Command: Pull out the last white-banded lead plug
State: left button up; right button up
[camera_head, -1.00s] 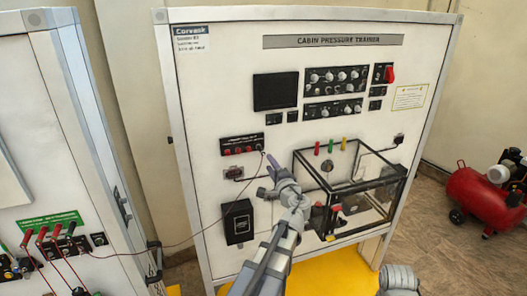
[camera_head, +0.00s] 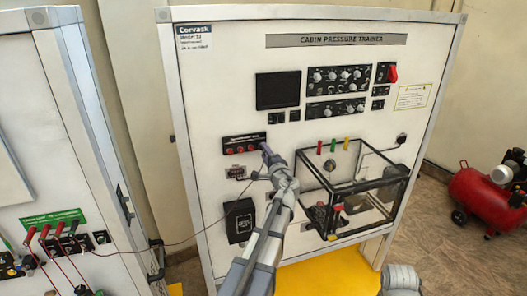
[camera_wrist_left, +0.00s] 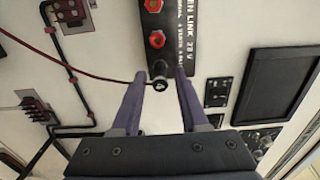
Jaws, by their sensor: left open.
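A dark red lead (camera_head: 165,245) runs from the left panel to the black socket block (camera_head: 240,143) on the cabin pressure trainer. In the left wrist view the lead (camera_wrist_left: 95,75) ends at a small dark plug (camera_wrist_left: 163,86) with a pale mark, at the lower end of the block (camera_wrist_left: 170,20). My left gripper (camera_head: 262,162) is in front of that end. In the wrist view its purple fingers (camera_wrist_left: 160,76) stand open on either side of the plug, with a gap visible. Whether the plug is fully seated cannot be told. My right gripper is not in view.
Red sockets (camera_wrist_left: 157,40) sit in the block above the plug. A dark screen (camera_head: 278,90), a black box (camera_head: 239,221) and a clear chamber (camera_head: 365,185) are on the panel. More red leads hang on the left panel (camera_head: 60,238). A red compressor (camera_head: 480,190) stands right.

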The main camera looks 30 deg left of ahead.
pick_arm(q)
jog(key=shift+c, duration=0.4)
grip_shut()
dwell(0.4)
jog(key=shift+s+d, duration=0.15)
jog(key=shift+v, duration=2.4)
jog(key=shift+f, duration=0.1)
notch_tip(320, 180, down, 16)
jog(key=b, duration=1.6)
jog(key=shift+f+b, duration=0.2)
jog(key=shift+b, duration=0.1)
